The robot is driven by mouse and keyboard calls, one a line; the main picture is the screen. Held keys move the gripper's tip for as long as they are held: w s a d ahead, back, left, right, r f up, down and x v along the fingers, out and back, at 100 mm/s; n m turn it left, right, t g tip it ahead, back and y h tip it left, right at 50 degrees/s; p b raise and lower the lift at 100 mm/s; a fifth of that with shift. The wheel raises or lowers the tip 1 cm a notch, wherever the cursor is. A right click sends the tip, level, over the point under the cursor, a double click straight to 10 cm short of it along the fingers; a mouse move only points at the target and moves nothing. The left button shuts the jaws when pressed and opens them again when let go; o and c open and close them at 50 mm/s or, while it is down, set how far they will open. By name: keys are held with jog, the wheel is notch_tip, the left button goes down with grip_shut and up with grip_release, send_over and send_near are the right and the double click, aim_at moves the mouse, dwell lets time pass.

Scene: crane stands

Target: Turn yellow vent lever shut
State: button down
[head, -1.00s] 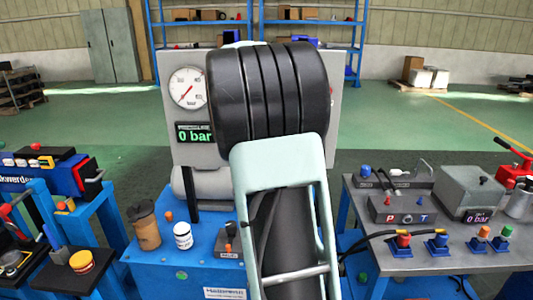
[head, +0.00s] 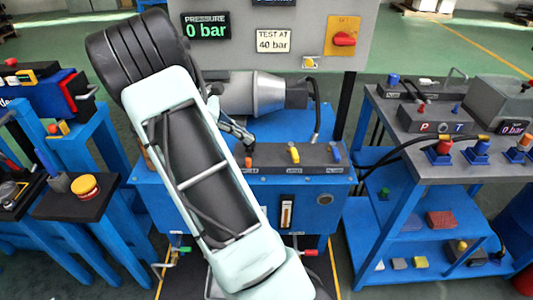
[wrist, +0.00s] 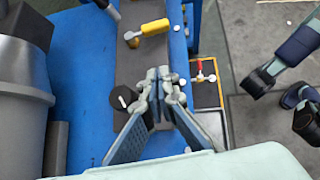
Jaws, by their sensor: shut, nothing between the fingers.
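The yellow lever (head: 294,153) stands on a long dark block (head: 270,154) on top of the blue bench. It points toward the bench's front, between an orange lever at left and a blue lever at right. My gripper (head: 247,141) is shut and empty, above the left part of the block. In the wrist view its fingertips (wrist: 158,74) are below the yellow lever in the picture, with a visible gap between them. The lever's small labels are unreadable.
A silver cylinder (head: 250,92) lies behind the block. A grey panel (head: 380,20) with a 0 bar display (head: 206,30) and red switch (head: 344,39) rises behind it. A black round knob (wrist: 122,98) is left of my fingers. Side stands flank the bench.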

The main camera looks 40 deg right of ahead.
aim_at(291, 157)
jog(key=b+x, duration=0.3)
jog(key=x, duration=0.7)
jog(key=shift+s+f, duration=0.25)
jog(key=shift+f, duration=0.05)
jog(key=shift+s+d+r+b, duration=0.15)
jog(key=shift+s+d+b, duration=0.4)
jog(key=shift+d, duration=0.55)
jog(key=shift+s+d+r, duration=0.1)
jog(key=shift+s+d, duration=0.3)
jog(key=shift+d, duration=0.2)
